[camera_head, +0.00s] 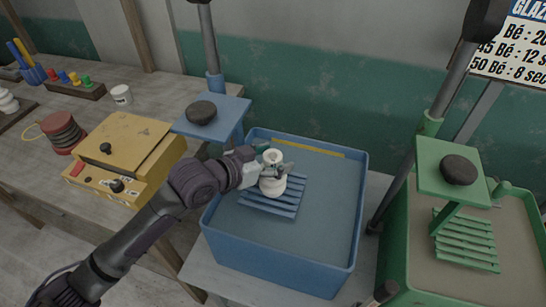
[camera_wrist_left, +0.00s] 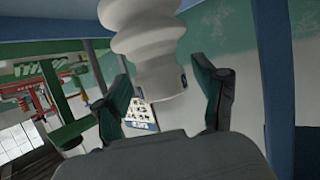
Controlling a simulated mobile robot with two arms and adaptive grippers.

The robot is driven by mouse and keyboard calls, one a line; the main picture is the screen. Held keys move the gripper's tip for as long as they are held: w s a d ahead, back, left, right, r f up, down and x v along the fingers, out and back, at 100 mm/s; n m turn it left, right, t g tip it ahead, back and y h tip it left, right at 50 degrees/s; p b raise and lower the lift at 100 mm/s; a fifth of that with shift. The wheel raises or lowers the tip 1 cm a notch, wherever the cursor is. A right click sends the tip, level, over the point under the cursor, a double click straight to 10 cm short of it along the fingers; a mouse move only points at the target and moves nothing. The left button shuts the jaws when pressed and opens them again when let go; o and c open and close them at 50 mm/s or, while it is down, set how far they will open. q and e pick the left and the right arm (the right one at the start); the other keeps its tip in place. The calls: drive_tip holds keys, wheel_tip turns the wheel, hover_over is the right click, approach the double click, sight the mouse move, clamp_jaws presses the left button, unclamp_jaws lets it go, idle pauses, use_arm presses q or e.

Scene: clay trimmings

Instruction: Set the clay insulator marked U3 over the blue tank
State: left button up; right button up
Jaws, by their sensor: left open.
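A cream-white ribbed clay insulator (camera_head: 272,186) is upright over the slatted blue rack (camera_head: 284,209) inside the blue tank (camera_head: 285,264). I cannot tell whether its base touches the slats. My left gripper (camera_head: 268,171) reaches in from the left with its fingers beside the insulator. In the left wrist view the insulator (camera_wrist_left: 150,45) is between and beyond the open fingers (camera_wrist_left: 165,95). A small dark mark shows on its lower part, too small to read.
A blue plate with a dark knob (camera_head: 201,112) stands on a post at the tank's left. A green tank (camera_head: 402,262) with a similar green plate (camera_head: 447,169) is at the right. A yellow box (camera_head: 124,148) sits on the wooden bench. The blue tank's right side is clear.

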use_arm(q)
drive_tip(key=shift+r, duration=0.25)
drive_tip(key=shift+s+a, duration=0.2)
drive_tip(key=shift+a, duration=0.15)
drive_tip(key=b+v, duration=0.1)
drive_tip(key=v, duration=1)
drive_tip(key=shift+r+b, duration=0.25)
drive_tip(key=shift+b, duration=0.1)
use_arm(e)
drive_tip(key=shift+w+d+f, duration=0.15)
drive_tip(key=shift+f, duration=0.25)
drive_tip(key=shift+w+d+f, duration=0.1)
drive_tip(key=shift+w+f, duration=0.05)
drive_tip(key=shift+f, duration=0.25)
drive_tip(key=shift+a, duration=0.2)
